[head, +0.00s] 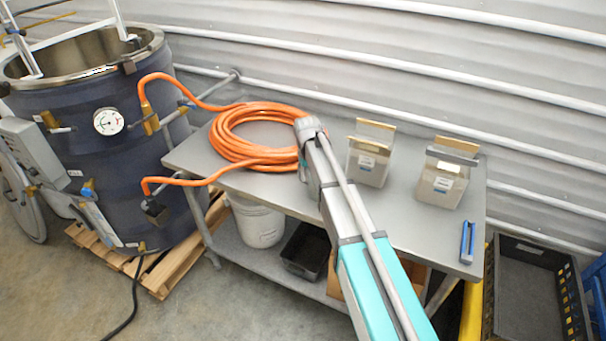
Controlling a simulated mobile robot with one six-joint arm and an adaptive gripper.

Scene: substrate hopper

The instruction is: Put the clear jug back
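I cannot make out a clear jug in the head view. Two pale, box-like containers with labels and tan tops stand upright on the grey metal table (262,186), one near its middle back (369,165) and one nearer its right end (441,186). The right one has a grey bar across its top. My grey and teal arm reaches from the bottom right up over the table, its grey far end beside the hose coil. No gripper fingers can be made out there. The arm hides part of the table behind it.
A coiled orange hose (235,143) lies on the table's left and runs to a dark jacketed tank (70,150) on a pallet (165,270). A blue tool (467,242) lies at the right edge. A white bucket (257,222) and black tray (304,250) sit below. A black crate (535,300) stands right.

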